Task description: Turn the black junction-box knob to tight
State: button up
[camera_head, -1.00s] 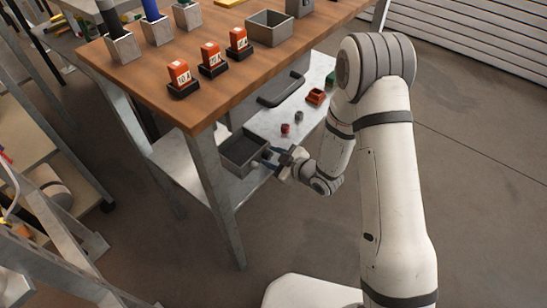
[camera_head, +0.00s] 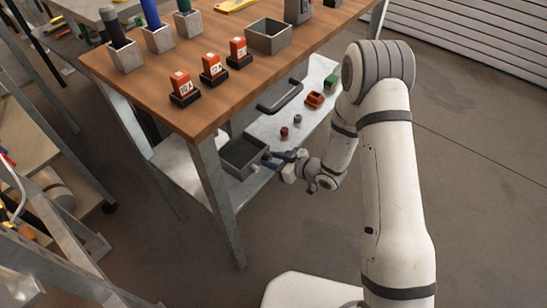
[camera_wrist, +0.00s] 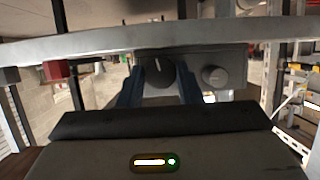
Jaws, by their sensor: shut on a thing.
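The black round knob (camera_wrist: 159,71) with a white pointer line shows in the middle of the wrist view. Its line points nearly straight up in that picture. It sits on the front of a grey box (camera_wrist: 192,63). My gripper (camera_wrist: 159,82) has its two blue fingers on either side of the knob and is shut on it. The knob itself is hidden in that view.
A second, grey knob (camera_wrist: 215,76) sits right of the black one. The wooden tabletop (camera_head: 150,88) overhangs the lower shelf (camera_head: 277,118). A table leg (camera_head: 216,200) stands left of my gripper. Small red pieces (camera_head: 285,132) lie on the shelf. Open floor lies at right.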

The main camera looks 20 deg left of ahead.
jog(key=shift+s, duration=0.1)
jog(key=o, duration=0.7)
jog(key=p+v, duration=0.1)
jog(key=v, duration=0.6)
jog(key=shift+s+d+r+p, duration=0.1)
jog(key=shift+d+p, duration=0.25)
